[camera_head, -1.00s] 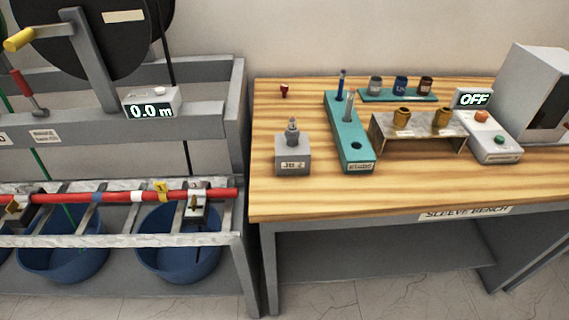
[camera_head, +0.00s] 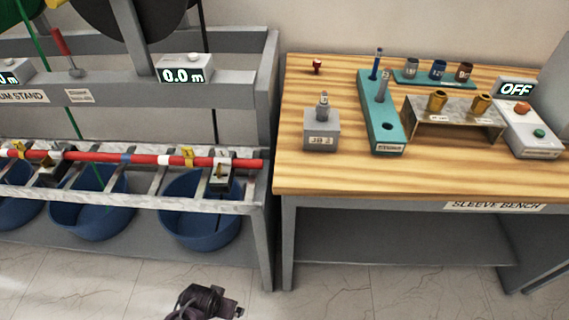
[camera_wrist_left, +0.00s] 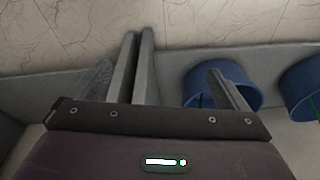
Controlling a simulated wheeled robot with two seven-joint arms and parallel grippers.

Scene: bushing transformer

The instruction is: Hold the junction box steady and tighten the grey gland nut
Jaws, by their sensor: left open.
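The junction box (camera_head: 322,138) is a small grey block labelled JB 2, upright near the left front of the wooden bench. A grey stepped gland with its nut (camera_head: 322,112) stands on its top. Dark purple parts of my left arm and gripper (camera_head: 212,303) show at the bottom of the head view, low in front of the stand and well away from the box. In the left wrist view my left gripper (camera_wrist_left: 165,88) has its fingers wide apart with nothing between them. My right gripper is in neither view.
A teal rack (camera_head: 381,120) with upright tools stands right of the box. Behind it is a teal tray of small cups (camera_head: 437,70). A metal stand (camera_head: 455,112) holds brass sleeves. A switch box (camera_head: 532,130) reads OFF. Left is the drum stand with a red cable (camera_head: 110,157) above blue bins (camera_head: 195,225).

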